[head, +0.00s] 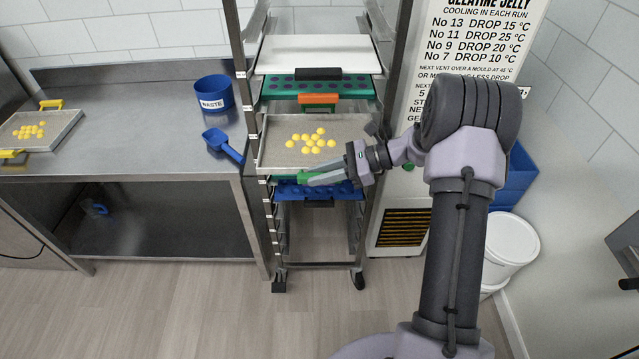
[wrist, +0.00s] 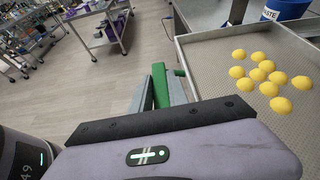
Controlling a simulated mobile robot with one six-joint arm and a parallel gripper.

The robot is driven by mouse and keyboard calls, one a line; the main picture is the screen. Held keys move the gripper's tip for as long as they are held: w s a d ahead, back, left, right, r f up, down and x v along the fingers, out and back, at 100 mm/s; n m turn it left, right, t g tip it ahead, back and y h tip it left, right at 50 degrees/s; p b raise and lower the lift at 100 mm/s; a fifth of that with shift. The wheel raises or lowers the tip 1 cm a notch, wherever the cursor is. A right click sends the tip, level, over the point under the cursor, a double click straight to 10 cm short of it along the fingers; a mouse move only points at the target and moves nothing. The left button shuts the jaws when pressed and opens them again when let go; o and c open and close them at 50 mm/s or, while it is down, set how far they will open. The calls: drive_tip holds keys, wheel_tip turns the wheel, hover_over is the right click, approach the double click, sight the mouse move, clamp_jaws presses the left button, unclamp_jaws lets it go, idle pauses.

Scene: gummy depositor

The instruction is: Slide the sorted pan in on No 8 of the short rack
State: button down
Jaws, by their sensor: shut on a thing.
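The sorted pan (head: 280,128) is a grey tray with several yellow gummies grouped near its middle. It lies roughly level between the uprights of the short rack (head: 245,90), above a blue mould tray (head: 289,191). It also shows at the right of the wrist view (wrist: 205,70). My gripper (head: 312,178) is at the pan's front edge, shut on its green handle (wrist: 159,86). Which numbered runner the pan is level with, and whether it rests on it, I cannot tell; the slot numbers are too small to read.
Above the pan, the rack holds a green tray (head: 279,86) and a white tray (head: 285,55). On the left bench (head: 130,110) stand a blue waste tub (head: 212,93), a blue scoop (head: 222,143) and another pan (head: 62,131) with yellow handles. A machine (head: 403,207) stands close at the right.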

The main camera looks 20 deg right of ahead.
sight(319, 157)
drive_tip(key=shift+w+d+b, duration=0.2)
drive_tip(key=shift+w+d, duration=0.15)
drive_tip(key=shift+w, duration=0.8)
drive_tip(key=shift+w+d+b, duration=0.25)
drive_tip(key=shift+w+d, duration=0.15)
drive_tip(key=shift+w, duration=0.7)
drive_tip(key=shift+w+d+b, duration=0.2)
drive_tip(key=shift+w+d, duration=0.15)
drive_tip(key=shift+w, duration=0.8)
drive_tip(key=shift+f, duration=0.3)
drive_tip(key=c, duration=1.2)
unclamp_jaws()
drive_tip(key=shift+s, duration=0.1)
drive_tip(key=p+v, duration=0.3)
drive_tip(key=v, duration=1.4)
drive_tip(key=shift+d, duration=0.25)
